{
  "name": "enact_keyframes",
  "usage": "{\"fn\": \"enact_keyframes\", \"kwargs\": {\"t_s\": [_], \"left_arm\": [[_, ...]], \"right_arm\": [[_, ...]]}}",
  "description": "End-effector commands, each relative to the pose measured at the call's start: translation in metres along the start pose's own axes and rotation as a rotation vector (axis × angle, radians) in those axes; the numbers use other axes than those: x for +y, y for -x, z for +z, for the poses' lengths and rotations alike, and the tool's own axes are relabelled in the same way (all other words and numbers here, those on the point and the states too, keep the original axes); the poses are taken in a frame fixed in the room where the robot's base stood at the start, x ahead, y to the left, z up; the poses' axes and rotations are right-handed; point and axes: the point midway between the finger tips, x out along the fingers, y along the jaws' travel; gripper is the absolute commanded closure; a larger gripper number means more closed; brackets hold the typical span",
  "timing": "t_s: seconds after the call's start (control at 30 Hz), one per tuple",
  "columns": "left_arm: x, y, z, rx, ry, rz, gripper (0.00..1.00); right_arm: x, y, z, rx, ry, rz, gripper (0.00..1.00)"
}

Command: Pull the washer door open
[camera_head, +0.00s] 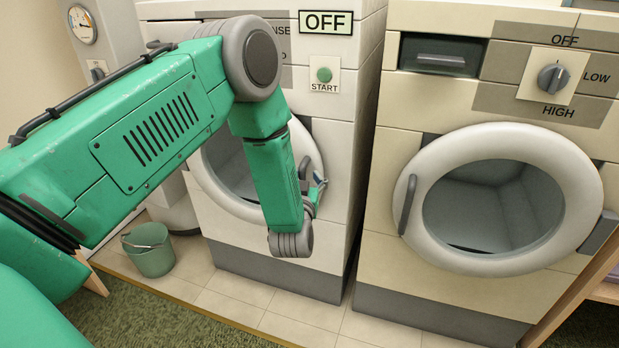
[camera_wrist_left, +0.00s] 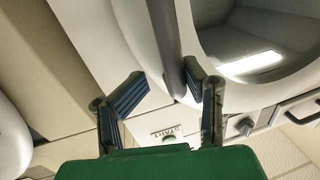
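The washer (camera_head: 335,150) is the left white machine, with an OFF display and a green START button. Its round door (camera_head: 215,180) looks shut; my left arm covers much of it. The dark upright door handle (camera_head: 304,168) is at the door's right edge. My left gripper (camera_head: 318,186) is at this handle, mostly hidden behind my forearm. In the left wrist view, the fingers (camera_wrist_left: 160,90) are spread apart, with the handle bar (camera_wrist_left: 164,40) running between them, closer to the right finger. I cannot tell whether they touch it. My right gripper is not in view.
A second machine (camera_head: 385,205) with a round door and an OFF/LOW/HIGH dial stands close on the right. A green bucket (camera_head: 150,258) is on the floor at the left. Wooden furniture (camera_head: 570,305) is at the right edge. The tiled floor (camera_head: 235,298) before the washer is clear.

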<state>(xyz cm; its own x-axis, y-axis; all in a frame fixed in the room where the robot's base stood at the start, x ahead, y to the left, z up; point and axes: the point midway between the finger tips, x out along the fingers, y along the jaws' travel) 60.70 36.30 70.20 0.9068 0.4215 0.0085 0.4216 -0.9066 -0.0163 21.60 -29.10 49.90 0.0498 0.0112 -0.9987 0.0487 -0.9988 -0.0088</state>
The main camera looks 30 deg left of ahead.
Motion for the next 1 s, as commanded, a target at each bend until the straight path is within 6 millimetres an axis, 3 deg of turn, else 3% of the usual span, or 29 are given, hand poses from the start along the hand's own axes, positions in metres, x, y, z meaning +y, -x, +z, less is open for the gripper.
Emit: {"fn": "enact_keyframes", "kwargs": {"t_s": [0.1, 0.13, 0.2, 0.23, 0.4, 0.47, 0.5, 0.53, 0.87, 1.0], "left_arm": [[-0.004, -0.001, 0.003, -0.004, 0.005, 0.001, 0.64], [-0.004, -0.002, 0.003, -0.004, 0.005, 0.001, 0.71], [-0.003, -0.001, 0.002, -0.003, 0.004, 0.002, 0.96], [-0.002, 0.0, 0.002, -0.003, 0.003, 0.001, 1.0], [0.001, 0.002, 0.0, 0.0, -0.005, -0.002, 1.0], [0.003, 0.002, -0.001, 0.001, -0.006, -0.001, 0.82], [0.003, 0.002, -0.001, 0.001, -0.006, 0.0, 0.68], [0.003, 0.002, -0.001, 0.001, -0.006, 0.0, 0.64], [0.0, 0.003, 0.002, -0.003, 0.001, 0.002, 0.64], [0.002, 0.017, 0.001, -0.004, -0.002, 0.004, 0.64]], "right_arm": [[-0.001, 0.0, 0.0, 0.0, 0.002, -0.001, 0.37], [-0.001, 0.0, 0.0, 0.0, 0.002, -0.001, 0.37], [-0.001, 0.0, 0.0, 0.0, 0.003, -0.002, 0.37], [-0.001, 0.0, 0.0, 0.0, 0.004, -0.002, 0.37], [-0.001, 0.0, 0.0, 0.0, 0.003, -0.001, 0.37], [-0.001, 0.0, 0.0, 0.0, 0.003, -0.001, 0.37], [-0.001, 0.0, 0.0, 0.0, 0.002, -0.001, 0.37], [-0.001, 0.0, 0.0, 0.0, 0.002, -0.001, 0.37], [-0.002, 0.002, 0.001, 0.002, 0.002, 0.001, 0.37], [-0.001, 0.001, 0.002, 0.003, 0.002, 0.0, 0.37]]}}
